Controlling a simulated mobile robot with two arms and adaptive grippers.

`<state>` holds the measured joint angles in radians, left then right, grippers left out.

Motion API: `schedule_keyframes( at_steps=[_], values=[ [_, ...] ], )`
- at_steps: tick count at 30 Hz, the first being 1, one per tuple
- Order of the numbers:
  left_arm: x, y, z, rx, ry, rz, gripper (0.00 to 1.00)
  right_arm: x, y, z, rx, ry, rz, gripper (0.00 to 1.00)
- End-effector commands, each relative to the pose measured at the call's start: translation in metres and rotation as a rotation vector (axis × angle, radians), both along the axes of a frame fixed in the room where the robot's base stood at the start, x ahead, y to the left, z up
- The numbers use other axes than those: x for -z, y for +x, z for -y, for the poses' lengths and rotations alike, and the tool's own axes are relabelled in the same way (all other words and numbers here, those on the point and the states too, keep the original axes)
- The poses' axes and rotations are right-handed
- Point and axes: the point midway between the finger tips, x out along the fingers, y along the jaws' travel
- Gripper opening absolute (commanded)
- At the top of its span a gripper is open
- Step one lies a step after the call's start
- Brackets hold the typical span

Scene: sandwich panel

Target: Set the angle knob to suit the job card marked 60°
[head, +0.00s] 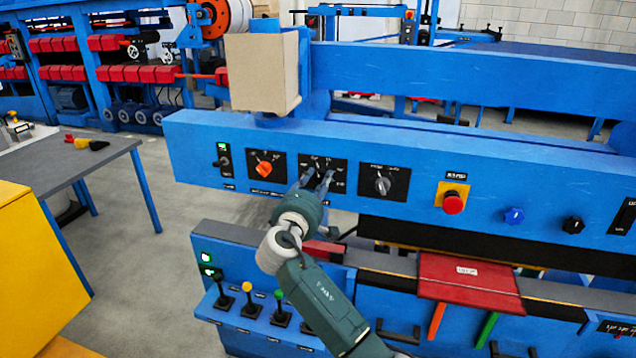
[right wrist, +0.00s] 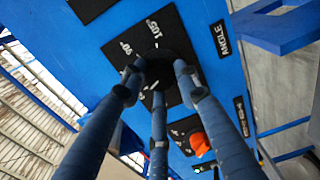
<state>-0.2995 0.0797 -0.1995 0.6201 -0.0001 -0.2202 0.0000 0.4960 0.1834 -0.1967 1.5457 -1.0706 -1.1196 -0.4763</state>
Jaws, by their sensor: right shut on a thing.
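The angle knob (right wrist: 157,66) is dark and sits on a black dial plate (right wrist: 150,30) marked 105° and 90°, beside a label reading ANGLE (right wrist: 220,38). My right gripper (right wrist: 158,78) has its three fingers closed around this knob. In the head view my right gripper (head: 318,182) reaches up to the dial plate (head: 333,169) on the blue panel, and its fingers hide the knob. The knob's pointer setting is hidden by the fingers. I cannot make out a job card marked 60°. My left gripper is not in view.
An orange knob (head: 264,169) is left of the dial and a grey knob (head: 382,184) is right. A red stop button (head: 453,203) is further right. Levers (head: 280,312) stand below. A red plate (head: 468,284) with an unreadable label lies lower right.

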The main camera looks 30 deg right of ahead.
Motion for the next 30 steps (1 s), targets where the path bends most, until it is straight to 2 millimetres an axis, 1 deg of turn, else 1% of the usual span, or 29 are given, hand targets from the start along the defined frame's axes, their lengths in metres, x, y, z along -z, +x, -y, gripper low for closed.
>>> schedule_keyframes(
  at_steps=[2, 3, 5, 6, 14, 17, 20, 30],
  values=[
    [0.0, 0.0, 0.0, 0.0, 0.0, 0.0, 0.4, 0.002, 0.0, 0.0, 0.0, 0.002, -0.003, 0.05],
    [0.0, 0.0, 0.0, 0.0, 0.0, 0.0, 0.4, 0.002, 0.0, 0.0, 0.0, 0.002, -0.003, 0.37],
    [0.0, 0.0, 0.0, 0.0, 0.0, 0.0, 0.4, 0.002, 0.0, 0.0, 0.0, 0.002, -0.003, 0.49],
    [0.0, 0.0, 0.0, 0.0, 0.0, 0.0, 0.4, 0.001, 0.0, 0.0, 0.0, 0.002, -0.003, 0.5],
    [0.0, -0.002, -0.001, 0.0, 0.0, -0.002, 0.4, 0.001, 0.0, -0.001, 0.0, 0.0, -0.001, 0.5],
    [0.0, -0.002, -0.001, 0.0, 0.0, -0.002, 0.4, 0.001, -0.004, -0.006, -0.002, 0.002, -0.001, 0.5],
    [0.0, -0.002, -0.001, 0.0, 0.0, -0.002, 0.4, 0.001, -0.013, -0.018, -0.003, 0.002, -0.001, 0.5],
    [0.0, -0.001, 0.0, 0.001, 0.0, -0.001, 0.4, 0.002, -0.06, -0.071, -0.002, 0.004, -0.003, 0.5]
  ],
)
